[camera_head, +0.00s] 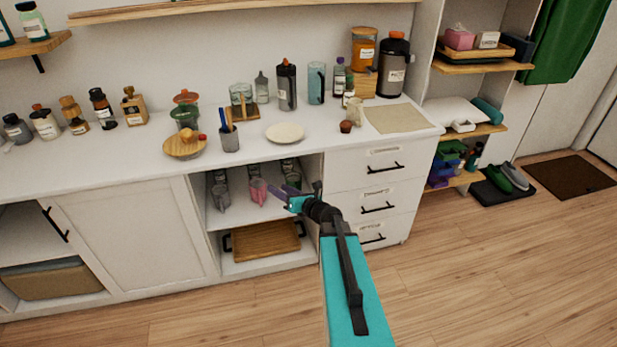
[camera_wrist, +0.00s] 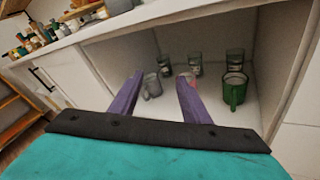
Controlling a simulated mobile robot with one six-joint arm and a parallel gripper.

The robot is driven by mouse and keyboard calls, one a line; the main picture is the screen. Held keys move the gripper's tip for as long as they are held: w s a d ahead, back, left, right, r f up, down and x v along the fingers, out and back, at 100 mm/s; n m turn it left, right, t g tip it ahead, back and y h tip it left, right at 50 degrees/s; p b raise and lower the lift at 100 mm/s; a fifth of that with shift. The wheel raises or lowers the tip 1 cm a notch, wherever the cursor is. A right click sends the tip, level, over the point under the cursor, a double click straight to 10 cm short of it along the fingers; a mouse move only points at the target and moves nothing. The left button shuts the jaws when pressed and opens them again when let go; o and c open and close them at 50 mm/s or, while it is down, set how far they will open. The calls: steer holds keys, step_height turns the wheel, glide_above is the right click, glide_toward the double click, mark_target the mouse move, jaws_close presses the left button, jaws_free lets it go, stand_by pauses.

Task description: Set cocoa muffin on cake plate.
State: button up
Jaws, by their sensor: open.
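A small brown cocoa muffin (camera_head: 346,126) sits on the white counter, near the left edge of a beige mat. A pale round cake plate (camera_head: 285,132) lies flat and empty on the counter, to the left of the muffin. My gripper (camera_head: 305,193) is in front of the open shelf, below the counter top and apart from both. In the wrist view its two purple fingers (camera_wrist: 160,95) are spread with nothing held between them. The muffin and plate cannot be made out in the wrist view.
The open shelf holds a pink mug (camera_head: 258,190), a green mug (camera_wrist: 234,90) and several glasses. A pen cup (camera_head: 229,138) stands left of the plate. A beige mat (camera_head: 396,118) lies right of the muffin. Bottles and jars line the counter's back. The counter's front strip is clear.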

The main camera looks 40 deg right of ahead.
steer(key=w+a+f+m+h, duration=0.1)
steer(key=a+f+m, duration=0.2)
steer(key=a+f, duration=0.4)
steer(key=s+a+f+m+g+h, duration=0.1)
steer(key=s+a+f+m+g, duration=0.1)
steer(key=s+a+f+m, duration=0.3)
steer(key=s+a+f+m+g+h, duration=0.1)
steer(key=s+a+f+m+g, duration=0.15)
steer(key=f, duration=0.45)
steer(key=s+a+f+m+g+h, duration=0.1)
steer(key=s+a+f+m+g, duration=0.3)
steer(key=f, duration=0.3)
steer(key=s+a+f+m+g, duration=0.2)
steer(key=s+f+m+g, duration=0.15)
steer(key=s, duration=0.35)
steer(key=s+a+f+m+g, duration=0.2)
steer(key=s+f+m, duration=0.25)
steer(key=s, duration=0.35)
steer(key=s+a+r+m+g+y, duration=0.1)
steer(key=s+a+m+g, duration=0.2)
steer(key=s+m, duration=0.2)
steer(key=s+a+m+g+y, duration=0.1)
steer(key=s+a+m+g, duration=0.2)
steer(key=s, duration=0.9)
steer(key=shift+r+m+g, duration=0.4)
steer(key=shift+m+g, duration=0.2)
steer(key=shift+m, duration=0.25)
steer(key=shift+a, duration=0.1)
